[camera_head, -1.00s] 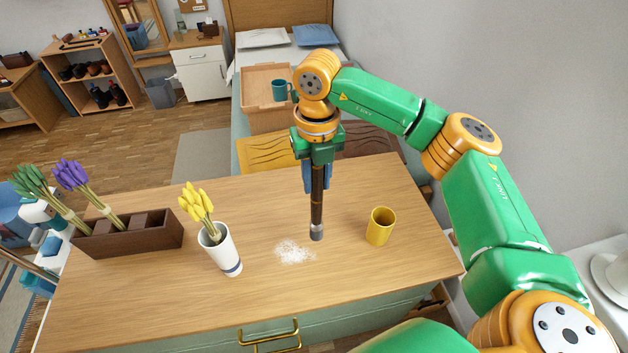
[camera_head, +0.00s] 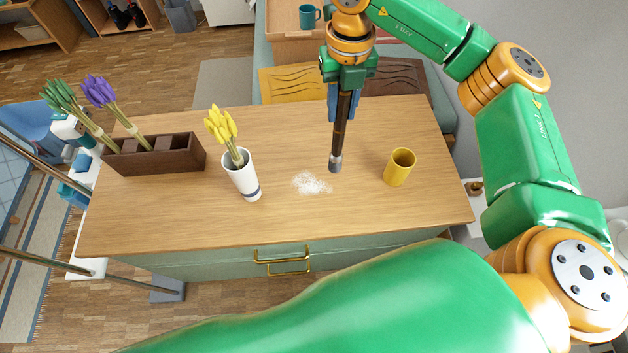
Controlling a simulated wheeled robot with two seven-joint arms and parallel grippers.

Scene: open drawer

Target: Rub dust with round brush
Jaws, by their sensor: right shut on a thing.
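A patch of white dust (camera_head: 312,183) lies on the wooden top of the dresser, near its middle. My right gripper (camera_head: 342,104) is shut on the round brush (camera_head: 339,135), a dark stick with a grey round head. The brush hangs nearly upright with its head down, just behind and to the right of the dust in the picture. I cannot tell whether the head touches the wood. My left gripper is out of view.
A white vase (camera_head: 242,178) with yellow flowers stands left of the dust. A yellow cup (camera_head: 399,167) stands to the right. A brown planter (camera_head: 155,158) with green and purple flowers is at the left. The dresser (camera_head: 200,226) has a gold handle in front.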

